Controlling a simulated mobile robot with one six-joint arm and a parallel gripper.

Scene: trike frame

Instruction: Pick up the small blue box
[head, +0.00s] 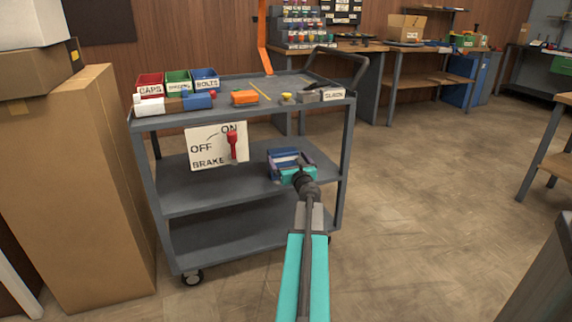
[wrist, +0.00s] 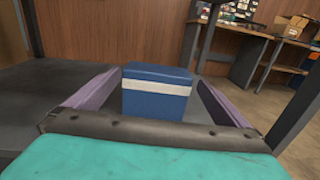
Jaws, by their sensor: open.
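The small blue box (wrist: 156,93) has a pale band around it and stands upright on the middle shelf of the grey cart. In the head view the blue box (head: 284,157) is partly hidden behind my gripper. My gripper (head: 290,164) reaches in at the right part of that shelf. In the wrist view my gripper (wrist: 150,88) is open, with one purple finger on each side of the box. A gap shows between the box and the right finger; the left finger is close to the box, and I cannot tell whether it touches.
The cart's top tray (head: 225,99) lies above the shelf and holds bins and small parts. A brake sign with a red lever (head: 233,146) hangs at the cart's front, left of my gripper. Cardboard boxes (head: 75,180) stand left; open floor (head: 430,220) lies right.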

